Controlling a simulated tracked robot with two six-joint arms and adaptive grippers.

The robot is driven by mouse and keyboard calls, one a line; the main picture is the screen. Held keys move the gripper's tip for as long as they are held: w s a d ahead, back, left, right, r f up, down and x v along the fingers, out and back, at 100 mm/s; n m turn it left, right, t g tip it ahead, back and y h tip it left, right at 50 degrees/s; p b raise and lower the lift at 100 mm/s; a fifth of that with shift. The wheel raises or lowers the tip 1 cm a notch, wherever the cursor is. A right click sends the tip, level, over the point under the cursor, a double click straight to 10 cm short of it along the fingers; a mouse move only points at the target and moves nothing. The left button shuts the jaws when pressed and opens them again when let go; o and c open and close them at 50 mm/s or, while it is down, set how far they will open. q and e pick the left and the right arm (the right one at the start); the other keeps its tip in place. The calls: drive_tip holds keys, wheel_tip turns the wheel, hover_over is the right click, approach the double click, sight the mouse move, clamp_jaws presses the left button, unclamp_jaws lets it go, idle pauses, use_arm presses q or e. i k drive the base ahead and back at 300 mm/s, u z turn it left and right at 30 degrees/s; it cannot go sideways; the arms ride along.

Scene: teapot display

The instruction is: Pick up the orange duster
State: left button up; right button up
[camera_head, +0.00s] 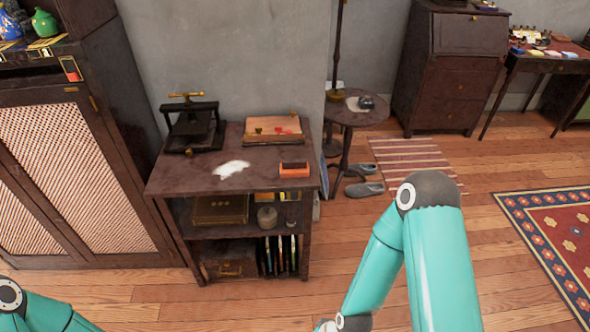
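The orange duster (294,171) looks like a small block with a dark top and an orange lower part. It lies near the right front of the top of a dark wooden shelf unit (180,186). My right arm crosses the lower right of the view, in front of and to the right of the shelf unit. Part of my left arm shows in the bottom left corner. Neither gripper is in view, and nothing of mine touches the duster.
A white patch (231,169) lies left of the duster. Behind are a black press (192,127) and a wooden tray (262,138) with small red items. A tall cabinet (70,170) stands left; a round side table (352,117) stands behind right.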

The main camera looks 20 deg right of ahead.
sight(295, 168)
drive_tip(key=z, duration=0.05)
drive_tip(key=i, duration=1)
drive_tip(key=u, duration=0.05)
